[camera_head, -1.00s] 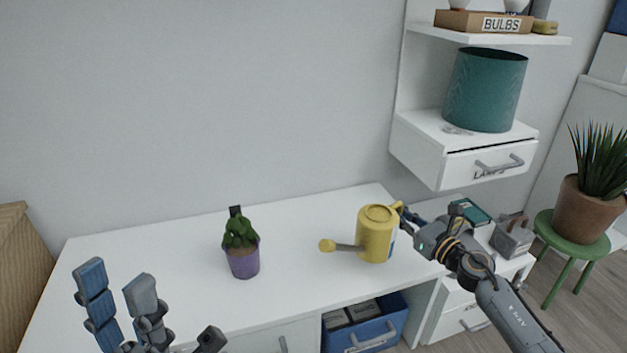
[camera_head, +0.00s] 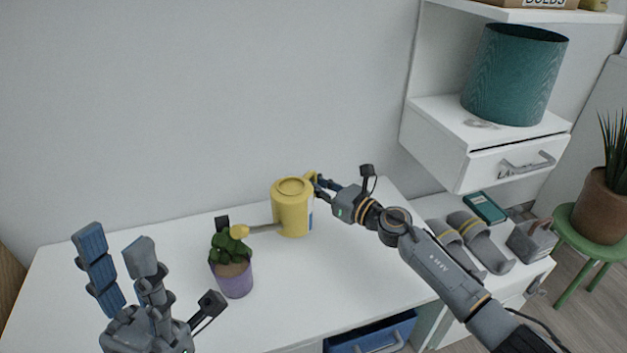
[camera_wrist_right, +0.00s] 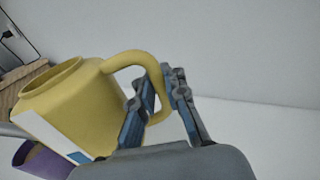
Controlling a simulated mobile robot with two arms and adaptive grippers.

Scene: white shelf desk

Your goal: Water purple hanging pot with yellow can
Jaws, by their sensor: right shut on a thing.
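The yellow watering can (camera_head: 293,212) is upright in the head view, right of the plant. Its spout reaches left, with the rose over the plant's leaves. My right gripper (camera_head: 316,184) is shut on the can's handle, which also shows in the right wrist view (camera_wrist_right: 130,60). The purple pot (camera_head: 235,281) with a green plant (camera_head: 228,245) is on the white desk; it shows partly in the right wrist view (camera_wrist_right: 42,162). I cannot tell whether the can clears the desk. My left gripper (camera_head: 118,262) is open and empty, left of the pot, fingers up.
The white desk (camera_head: 330,285) is otherwise clear. A shelf with a teal lampshade (camera_head: 516,75) and drawer is at right. A potted plant (camera_head: 605,205) stands on a green stool.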

